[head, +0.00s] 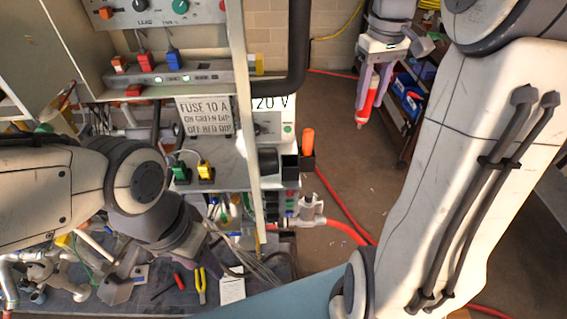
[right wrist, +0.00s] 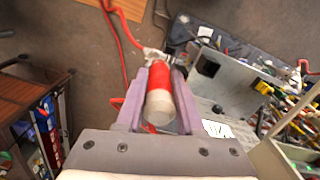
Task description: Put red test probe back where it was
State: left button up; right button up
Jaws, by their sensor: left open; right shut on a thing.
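The red test probe (head: 370,101), with a pale end, is between the purple fingers of my right gripper (head: 373,98), which is shut on it. It hangs tip-down in the air at the upper right of the head view. In the right wrist view the probe (right wrist: 160,95) lies between both fingers. A black holder (head: 290,168) is on the side of the heater bench, left of my right gripper and apart from it. An orange-handled probe (head: 307,141) stands upright in a black socket there. My left gripper (head: 203,263) is open, low over the bench, partly hidden by its own wrist.
A shelf unit (head: 405,97) with blue boxes stands behind my right gripper. A red hose (head: 343,207) crosses the floor. Tools and pipe fittings lie on the dark lower surface (head: 150,285). The floor (head: 335,150) between holder and shelf is mostly clear.

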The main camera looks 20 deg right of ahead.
jog(key=w+a+f+n, duration=0.2)
jog(key=w+a+f, duration=0.1)
jog(key=a, duration=0.4)
jog(key=w+a+f+n, duration=0.1)
jog(key=w+a+f, duration=0.2)
jog(key=a, duration=0.4)
jog(key=f+p, duration=0.1)
jog(key=f, duration=0.6)
jog(key=f+p, duration=0.1)
jog(key=f, duration=0.2)
jog(key=shift+s+a+f+p, duration=0.2)
jog(key=shift+s+p, duration=0.05)
jog(key=shift+p, duration=0.05)
jog(key=shift+f, duration=0.15)
jog(key=o, duration=1.1)
jog(key=shift+c, duration=0.2)
